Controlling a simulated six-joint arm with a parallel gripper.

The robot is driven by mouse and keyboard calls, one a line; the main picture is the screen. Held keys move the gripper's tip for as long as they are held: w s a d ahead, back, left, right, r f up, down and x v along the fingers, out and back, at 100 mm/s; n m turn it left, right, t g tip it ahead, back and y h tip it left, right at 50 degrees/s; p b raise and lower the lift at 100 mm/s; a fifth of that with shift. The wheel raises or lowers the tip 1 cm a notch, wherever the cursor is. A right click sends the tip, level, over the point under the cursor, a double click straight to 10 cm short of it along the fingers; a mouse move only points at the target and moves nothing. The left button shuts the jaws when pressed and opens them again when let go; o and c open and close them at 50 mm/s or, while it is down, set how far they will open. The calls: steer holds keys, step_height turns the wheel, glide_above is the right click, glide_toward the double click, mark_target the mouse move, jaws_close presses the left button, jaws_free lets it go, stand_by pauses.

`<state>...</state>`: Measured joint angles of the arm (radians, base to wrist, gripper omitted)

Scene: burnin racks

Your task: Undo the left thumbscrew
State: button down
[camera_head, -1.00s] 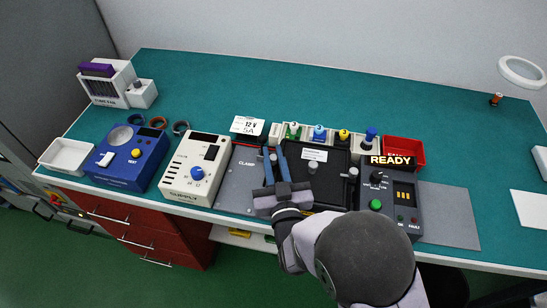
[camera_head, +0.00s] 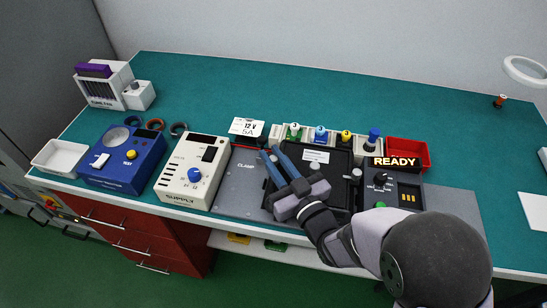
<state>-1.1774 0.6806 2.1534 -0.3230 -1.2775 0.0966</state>
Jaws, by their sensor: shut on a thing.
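My gripper (camera_head: 271,152) reaches from the lower right, its two blue fingers pointing up and left. The fingertips are at the left edge of the black tray-like fixture (camera_head: 338,158), next to the grey CLAMP plate (camera_head: 238,186). The fingers are close together and shut on the left thumbscrew, which is mostly hidden between them. I cannot tell how far it is turned. The right thumbscrew (camera_head: 355,174) stands at the fixture's right edge, clear of my gripper.
The cream SUPPLY unit (camera_head: 175,187) and blue tester (camera_head: 125,165) stand left. The dark panel with the READY sign (camera_head: 395,162) and a red bin (camera_head: 422,150) are at right. Small coloured-top parts (camera_head: 320,134) line the back.

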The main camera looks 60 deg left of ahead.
mark_target(289, 181)
steer(key=c, duration=1.7)
jaws_free()
steer(key=shift+r, duration=0.1)
steer(key=shift+o, duration=0.2)
steer(key=shift+d, duration=0.5)
steer(key=shift+s+d+b, duration=0.15)
steer(key=shift+d+b, duration=0.4)
steer(key=shift+d, duration=1.05)
steer(key=shift+s+d+b, duration=0.15)
steer(key=shift+d+b, duration=0.4)
steer(key=shift+d, duration=1.05)
